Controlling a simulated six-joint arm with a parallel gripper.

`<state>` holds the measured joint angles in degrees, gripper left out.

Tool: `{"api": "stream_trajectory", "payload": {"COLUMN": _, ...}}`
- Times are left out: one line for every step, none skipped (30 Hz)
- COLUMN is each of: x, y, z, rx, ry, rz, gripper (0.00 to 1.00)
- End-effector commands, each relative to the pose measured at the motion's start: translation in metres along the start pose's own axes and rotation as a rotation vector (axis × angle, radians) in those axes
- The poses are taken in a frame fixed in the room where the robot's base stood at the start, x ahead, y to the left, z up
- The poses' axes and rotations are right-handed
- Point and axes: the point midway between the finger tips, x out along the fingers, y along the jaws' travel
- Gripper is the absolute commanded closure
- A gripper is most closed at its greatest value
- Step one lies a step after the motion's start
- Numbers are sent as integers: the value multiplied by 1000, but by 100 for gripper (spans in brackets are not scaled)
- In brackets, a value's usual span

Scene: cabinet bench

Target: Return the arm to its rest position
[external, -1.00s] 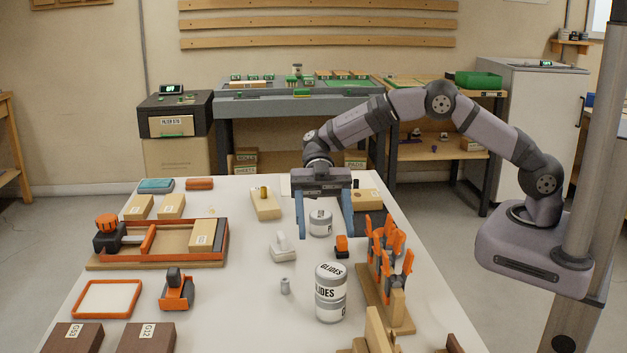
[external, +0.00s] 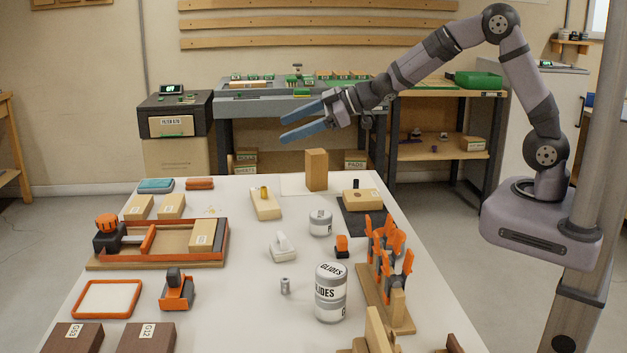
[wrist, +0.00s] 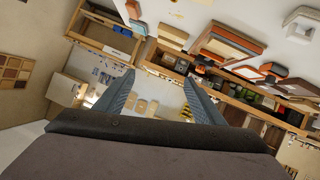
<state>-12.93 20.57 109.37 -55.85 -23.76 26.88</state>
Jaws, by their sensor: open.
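My gripper (external: 305,119) is open and empty in the external view. It is raised well above the far end of the white table, its blue fingers pointing left. In the wrist view the two blue fingers (wrist: 160,95) stand apart with nothing between them. My arm bends up from its base at the right, the elbow high near the top of the picture.
On the white table (external: 235,300) stand a wooden block (external: 316,170), a small can (external: 320,222), a larger GLIDES can (external: 331,292), a rack of orange clamps (external: 390,290) and an orange-edged vise tray (external: 175,258). The air around my gripper is clear.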

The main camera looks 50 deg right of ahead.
Motion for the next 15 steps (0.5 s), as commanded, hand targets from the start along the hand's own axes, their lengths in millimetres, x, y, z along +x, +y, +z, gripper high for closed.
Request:
{"api": "stream_trajectory", "payload": {"x": -23, "y": 23, "z": 17, "rx": 48, "ry": -83, "rz": 77, "gripper": 37}}
{"api": "stream_trajectory", "payload": {"x": -34, "y": 32, "z": 31, "rx": 76, "ry": -136, "rz": 117, "gripper": 37}}
{"api": "stream_trajectory", "payload": {"x": -51, "y": 43, "z": 50, "rx": 115, "ry": -207, "rz": 165, "gripper": 37}}
{"api": "stream_trajectory", "payload": {"x": -65, "y": 48, "z": 64, "rx": 145, "ry": -261, "rz": 197, "gripper": 37}}
{"api": "stream_trajectory", "payload": {"x": -79, "y": 52, "z": 78, "rx": 176, "ry": -314, "rz": 224, "gripper": 37}}
{"api": "stream_trajectory", "payload": {"x": -99, "y": 55, "z": 98, "rx": 219, "ry": -387, "rz": 256, "gripper": 37}}
{"api": "stream_trajectory", "payload": {"x": -114, "y": 55, "z": 112, "rx": 249, "ry": -442, "rz": 275, "gripper": 37}}
{"api": "stream_trajectory", "payload": {"x": -129, "y": 54, "z": 126, "rx": 282, "ry": -497, "rz": 290, "gripper": 37}}
{"api": "stream_trajectory", "payload": {"x": -151, "y": 50, "z": 143, "rx": 327, "ry": -569, "rz": 307, "gripper": 37}}
{"api": "stream_trajectory", "payload": {"x": -166, "y": 45, "z": 155, "rx": 361, "ry": -621, "rz": 315, "gripper": 37}}
{"api": "stream_trajectory", "payload": {"x": -182, "y": 38, "z": 167, "rx": 394, "ry": -674, "rz": 319, "gripper": 37}}
{"api": "stream_trajectory", "payload": {"x": -203, "y": 28, "z": 181, "rx": 441, "ry": -741, "rz": 321, "gripper": 37}}
{"api": "stream_trajectory", "payload": {"x": -217, "y": 20, "z": 190, "rx": 474, "ry": -788, "rz": 318, "gripper": 37}}
{"api": "stream_trajectory", "payload": {"x": -231, "y": 10, "z": 198, "rx": 506, "ry": -833, "rz": 313, "gripper": 37}}
{"api": "stream_trajectory", "payload": {"x": -249, "y": -2, "z": 208, "rx": 549, "ry": -889, "rz": 303, "gripper": 37}}
